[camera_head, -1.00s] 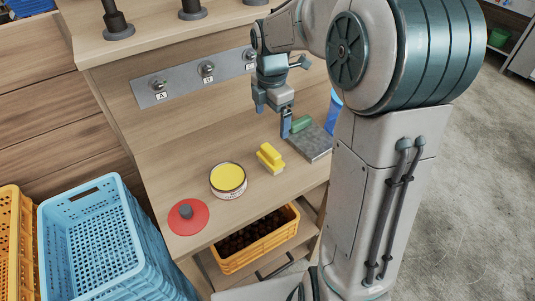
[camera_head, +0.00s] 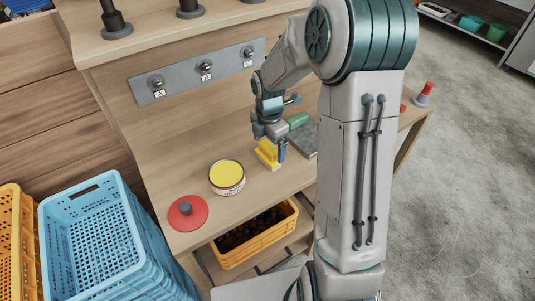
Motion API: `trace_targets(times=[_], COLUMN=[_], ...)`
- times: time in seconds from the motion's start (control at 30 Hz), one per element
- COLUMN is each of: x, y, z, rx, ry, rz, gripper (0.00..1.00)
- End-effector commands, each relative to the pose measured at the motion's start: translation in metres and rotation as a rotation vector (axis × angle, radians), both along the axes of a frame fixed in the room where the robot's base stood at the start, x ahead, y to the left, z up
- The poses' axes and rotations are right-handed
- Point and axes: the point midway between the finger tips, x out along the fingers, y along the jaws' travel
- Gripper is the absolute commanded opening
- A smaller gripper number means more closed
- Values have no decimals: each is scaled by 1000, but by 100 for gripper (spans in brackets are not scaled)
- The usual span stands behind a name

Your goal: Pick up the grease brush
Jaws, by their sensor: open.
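A yellow block-like brush (camera_head: 267,155), which I take to be the grease brush, lies on the wooden bench (camera_head: 185,125) to the right of a round tin with a yellow top (camera_head: 227,177). My gripper (camera_head: 271,148) is open and points down right at the brush. One blue finger is in front of its right end; the other finger is mostly hidden behind my gripper or the brush. I cannot tell whether the fingers touch it. The brush's upper part is partly covered by my gripper.
A grey slab (camera_head: 304,140) with a green roll-like object (camera_head: 298,120) lies right of the brush. A red disc with a knob (camera_head: 187,213) is at the front left. A yellow crate (camera_head: 256,249) of dark chestnuts sits below. Blue crates (camera_head: 85,230) stand at left.

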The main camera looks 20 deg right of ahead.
Motion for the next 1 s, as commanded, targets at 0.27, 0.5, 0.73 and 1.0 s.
trace_targets(times=[0.27, 0.5, 0.73, 1.0], x=[0, 0, 0, 0], y=[0, 0, 0, 0], z=[-19, -19, -19, -10], rx=[-1, 0, 0, 0], ry=[0, 0, 0, -3], rz=[2, 1, 1, 0], gripper=[93, 65, 57, 57])
